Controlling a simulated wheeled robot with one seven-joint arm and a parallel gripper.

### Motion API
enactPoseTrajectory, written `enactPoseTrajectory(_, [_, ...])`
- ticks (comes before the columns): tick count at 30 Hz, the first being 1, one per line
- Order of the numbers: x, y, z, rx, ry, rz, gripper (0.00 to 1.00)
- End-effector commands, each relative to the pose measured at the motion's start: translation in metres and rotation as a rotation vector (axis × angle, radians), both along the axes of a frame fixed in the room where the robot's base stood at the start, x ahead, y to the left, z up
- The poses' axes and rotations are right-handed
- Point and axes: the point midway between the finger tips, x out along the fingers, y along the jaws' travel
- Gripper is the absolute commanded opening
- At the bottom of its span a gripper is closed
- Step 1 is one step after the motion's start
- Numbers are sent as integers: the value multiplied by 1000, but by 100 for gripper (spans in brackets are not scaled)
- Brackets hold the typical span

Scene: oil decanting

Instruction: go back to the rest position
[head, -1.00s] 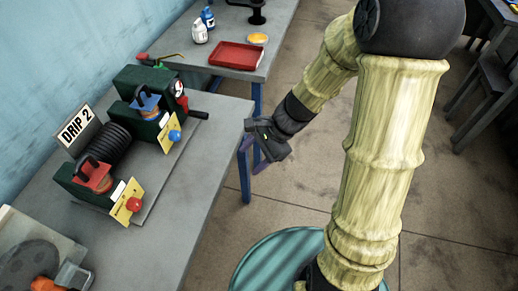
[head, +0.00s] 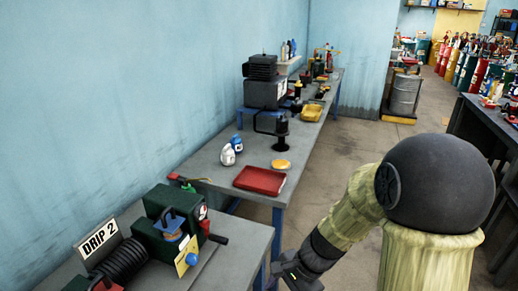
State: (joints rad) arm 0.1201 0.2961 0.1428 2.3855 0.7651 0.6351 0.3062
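My gripper (head: 290,276) is at the bottom of the head view, just right of the near bench's right edge. It is partly cut off by the frame's bottom edge, and its fingertips cannot be made out. Nothing is seen held in it. My arm bends down from the dark round joint at the right.
The near bench (head: 240,237) holds a green machine (head: 165,222) beside a DRIP 2 sign (head: 98,243). The far bench (head: 226,182) bears a red tray (head: 260,181), a yellow disc (head: 281,164) and white and blue bottles. Open floor (head: 345,165) lies right of it.

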Motion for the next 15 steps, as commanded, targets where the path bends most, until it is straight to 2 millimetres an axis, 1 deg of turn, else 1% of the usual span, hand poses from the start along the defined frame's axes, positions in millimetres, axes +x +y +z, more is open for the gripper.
enactPoseTrajectory(1, [-3,-6,9,-32,-29,45,56])
enactPoseTrajectory(5, [-14,-30,27,-158,-138,236,56])
enactPoseTrajectory(9, [-23,-59,53,-312,-275,496,56])
enactPoseTrajectory(12, [-26,-76,71,-412,-364,673,56])
enactPoseTrajectory(15, [-28,-87,84,-481,-426,806,56])
